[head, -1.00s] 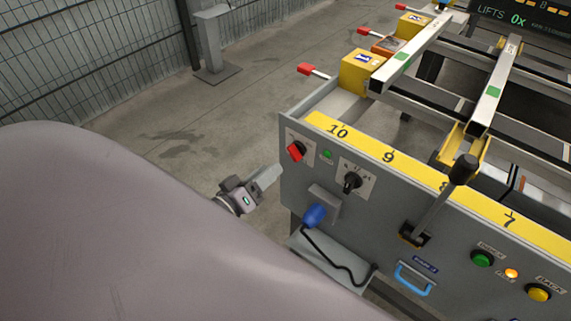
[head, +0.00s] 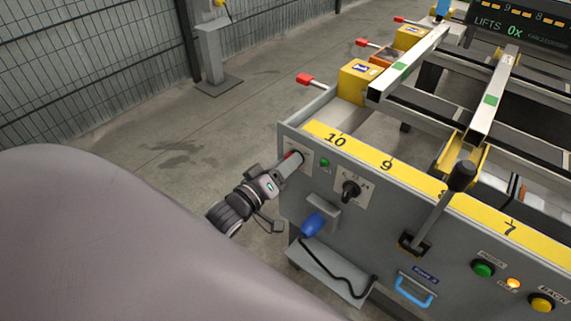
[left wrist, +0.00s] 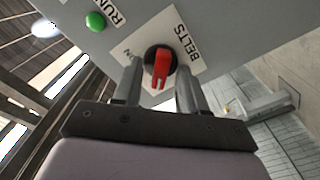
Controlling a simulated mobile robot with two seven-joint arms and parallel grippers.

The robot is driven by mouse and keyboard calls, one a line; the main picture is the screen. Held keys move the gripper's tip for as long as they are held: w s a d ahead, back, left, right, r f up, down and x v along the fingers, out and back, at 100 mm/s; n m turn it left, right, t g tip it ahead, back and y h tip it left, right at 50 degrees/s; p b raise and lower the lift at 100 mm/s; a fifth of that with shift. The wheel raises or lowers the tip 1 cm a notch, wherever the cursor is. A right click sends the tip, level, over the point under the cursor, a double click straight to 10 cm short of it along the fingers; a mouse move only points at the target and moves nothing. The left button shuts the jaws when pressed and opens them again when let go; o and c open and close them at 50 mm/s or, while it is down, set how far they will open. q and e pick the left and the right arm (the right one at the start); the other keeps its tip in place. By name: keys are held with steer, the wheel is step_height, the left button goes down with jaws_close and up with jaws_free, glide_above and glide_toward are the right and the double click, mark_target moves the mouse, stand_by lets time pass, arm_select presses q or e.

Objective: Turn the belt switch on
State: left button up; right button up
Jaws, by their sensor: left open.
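The belt switch (left wrist: 158,68) is a red knob on a black round base, on a white plate marked BELTS in the left wrist view. In the head view the switch (head: 290,155) is mostly hidden behind my left gripper (head: 294,161), at the panel's upper left corner. In the left wrist view my left gripper (left wrist: 158,88) is open, with one finger on each side of the red knob. I cannot tell whether the fingers touch it. My right gripper is not in view.
A green RUN lamp (left wrist: 95,21) sits beside the switch plate. A black selector knob (head: 350,190), a blue knob (head: 313,224) with a black cable and a black-knobbed lever (head: 461,176) stand out from the panel.

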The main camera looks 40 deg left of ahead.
arm_select(q)
jaws_close()
steer(key=shift+m, duration=0.4)
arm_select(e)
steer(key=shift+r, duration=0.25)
arm_select(q)
steer(key=shift+d+m+p, duration=0.15)
steer(key=shift+m+p, duration=1.15)
steer(key=shift+m, duration=3)
steer(key=shift+d+m+p, duration=0.15)
steer(key=shift+m+p, duration=1.1)
steer(key=shift+m, duration=3.05)
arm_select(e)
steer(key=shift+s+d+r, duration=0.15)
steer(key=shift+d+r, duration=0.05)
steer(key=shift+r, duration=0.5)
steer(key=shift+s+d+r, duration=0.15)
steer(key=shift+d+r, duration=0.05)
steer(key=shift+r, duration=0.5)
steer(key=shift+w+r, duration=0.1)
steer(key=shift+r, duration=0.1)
